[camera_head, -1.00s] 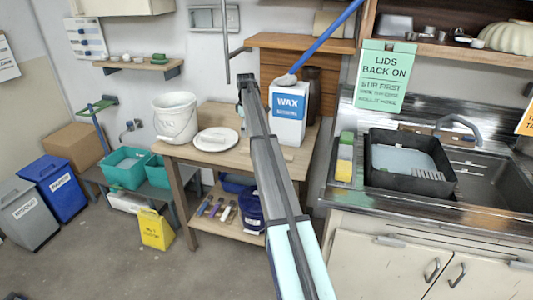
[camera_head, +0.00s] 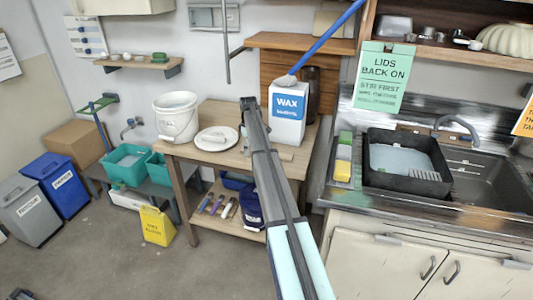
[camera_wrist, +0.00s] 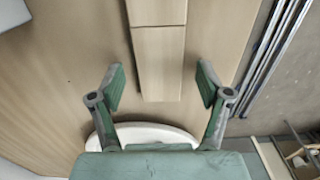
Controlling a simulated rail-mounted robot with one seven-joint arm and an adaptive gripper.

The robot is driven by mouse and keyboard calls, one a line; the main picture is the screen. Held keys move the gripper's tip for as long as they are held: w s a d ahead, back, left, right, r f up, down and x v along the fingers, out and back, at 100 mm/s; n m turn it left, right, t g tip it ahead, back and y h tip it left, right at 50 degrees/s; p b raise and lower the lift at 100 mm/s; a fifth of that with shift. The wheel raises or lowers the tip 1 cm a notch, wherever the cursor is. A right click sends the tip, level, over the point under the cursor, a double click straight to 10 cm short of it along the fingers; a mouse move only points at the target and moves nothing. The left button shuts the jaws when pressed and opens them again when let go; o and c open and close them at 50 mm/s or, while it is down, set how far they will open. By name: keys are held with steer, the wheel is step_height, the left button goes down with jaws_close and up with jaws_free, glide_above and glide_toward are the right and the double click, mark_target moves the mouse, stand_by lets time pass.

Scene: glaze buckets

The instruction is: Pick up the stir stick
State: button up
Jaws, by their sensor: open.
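A flat, pale wooden stick (camera_wrist: 158,60), which looks like the stir stick, lies on the wooden table (camera_wrist: 60,95) in the wrist view, running from the top edge down to between my fingertips. A small part of it shows on the table in the head view (camera_head: 286,156), right of my arm. My gripper (camera_wrist: 161,86) is open, one green-padded finger on each side of the stick's near end, with gaps on both sides. Whether the fingertips are level with the stick or above it, I cannot tell. In the head view my arm hides much of the gripper.
A white lid (camera_head: 216,139) and white bucket (camera_head: 176,117) stand left on the table. A white WAX container (camera_head: 288,112) stands behind the stick. A blue handle (camera_head: 325,38) slants above it. A black tub (camera_head: 405,184) sits by the sink at right.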

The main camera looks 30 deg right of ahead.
jaws_close()
steer(key=shift+r, duration=0.1)
